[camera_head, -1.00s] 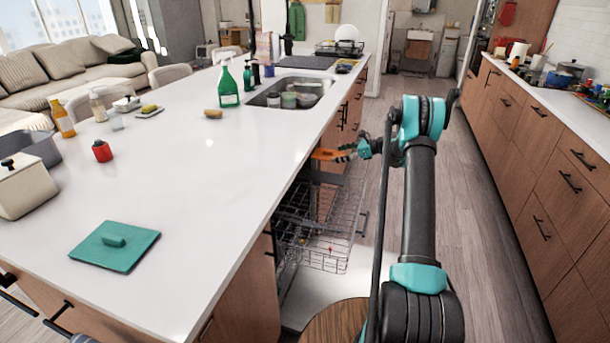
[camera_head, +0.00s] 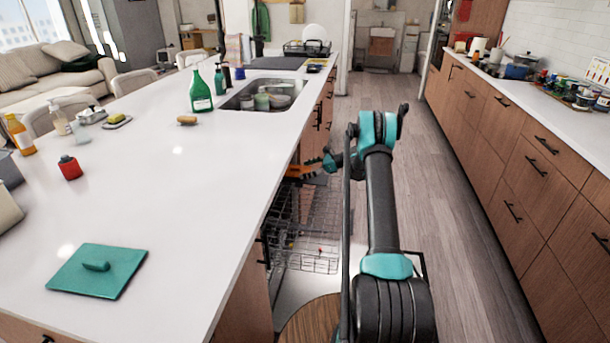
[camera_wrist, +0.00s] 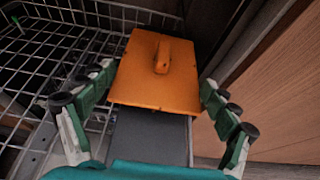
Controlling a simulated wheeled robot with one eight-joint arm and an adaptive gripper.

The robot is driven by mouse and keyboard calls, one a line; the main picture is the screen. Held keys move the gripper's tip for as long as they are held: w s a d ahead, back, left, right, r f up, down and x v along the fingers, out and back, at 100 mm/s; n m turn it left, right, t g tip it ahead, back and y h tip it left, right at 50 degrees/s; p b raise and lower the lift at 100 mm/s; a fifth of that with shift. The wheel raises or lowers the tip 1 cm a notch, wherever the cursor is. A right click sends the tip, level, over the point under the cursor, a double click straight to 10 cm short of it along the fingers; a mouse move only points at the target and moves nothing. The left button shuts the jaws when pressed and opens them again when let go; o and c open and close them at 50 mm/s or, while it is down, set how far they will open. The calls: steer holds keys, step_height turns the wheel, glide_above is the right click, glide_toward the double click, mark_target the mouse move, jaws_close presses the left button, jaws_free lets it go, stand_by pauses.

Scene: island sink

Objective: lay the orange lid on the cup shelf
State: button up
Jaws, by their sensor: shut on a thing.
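The orange lid (camera_wrist: 150,87) is a flat square plate with a raised handle. In the wrist view it sits between the two green fingers of my gripper (camera_wrist: 158,76), which is shut on it. In the head view the orange lid (camera_head: 299,171) and my gripper (camera_head: 317,167) are beside the island, above the pulled-out wire dishwasher rack (camera_head: 318,235). The wire rack (camera_wrist: 50,45) is at the left and behind the lid in the wrist view. I cannot tell which part is the cup shelf. A dark grey flat surface shows just below the lid.
A wooden cabinet panel (camera_wrist: 285,100) is close to my gripper's right. The floor aisle (camera_head: 450,230) is clear.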

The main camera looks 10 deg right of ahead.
steer(key=shift+f, duration=1.15)
steer(key=shift+f, duration=0.1)
steer(key=o, duration=0.8)
